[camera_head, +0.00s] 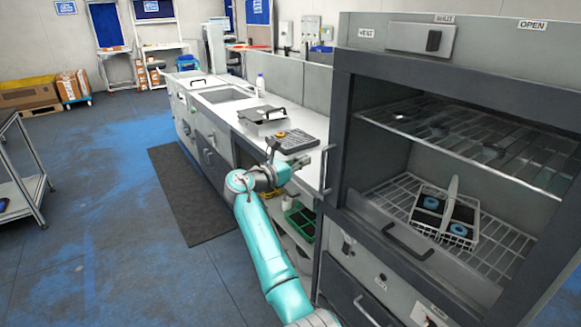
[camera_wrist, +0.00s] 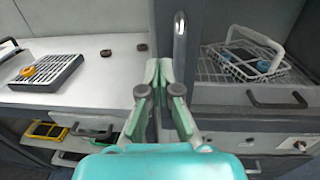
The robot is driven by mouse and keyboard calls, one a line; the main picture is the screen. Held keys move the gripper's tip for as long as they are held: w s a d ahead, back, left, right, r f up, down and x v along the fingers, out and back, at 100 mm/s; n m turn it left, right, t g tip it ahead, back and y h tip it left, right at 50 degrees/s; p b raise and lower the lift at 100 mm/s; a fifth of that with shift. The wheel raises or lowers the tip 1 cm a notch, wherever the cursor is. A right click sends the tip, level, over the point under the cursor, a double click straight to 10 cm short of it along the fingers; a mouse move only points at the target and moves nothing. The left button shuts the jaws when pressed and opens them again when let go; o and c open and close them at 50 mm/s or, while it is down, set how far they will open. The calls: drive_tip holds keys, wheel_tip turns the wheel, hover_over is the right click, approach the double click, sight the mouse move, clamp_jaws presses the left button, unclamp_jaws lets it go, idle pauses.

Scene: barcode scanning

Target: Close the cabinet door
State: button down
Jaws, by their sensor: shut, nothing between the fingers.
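The large grey cabinet (camera_head: 345,110) stands at the right with its front open and its inside showing. A vertical metal handle (camera_head: 327,168) is at its left front edge; it also shows in the wrist view (camera_wrist: 180,42). The door panel itself is hard to make out. My gripper (camera_head: 305,163) is at the cabinet's left edge, near this handle.
A white wire basket (camera_head: 444,238) with blue round items sits on the cabinet's lower rack. A dark drawer handle (camera_head: 408,243) juts below it. A long counter (camera_head: 316,127) with a dark slotted tray (camera_head: 287,142) runs left of the cabinet. Blue floor at left is largely clear.

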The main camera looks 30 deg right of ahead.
drive_tip(key=shift+w+d, duration=0.15)
drive_tip(key=shift+d, duration=1.2)
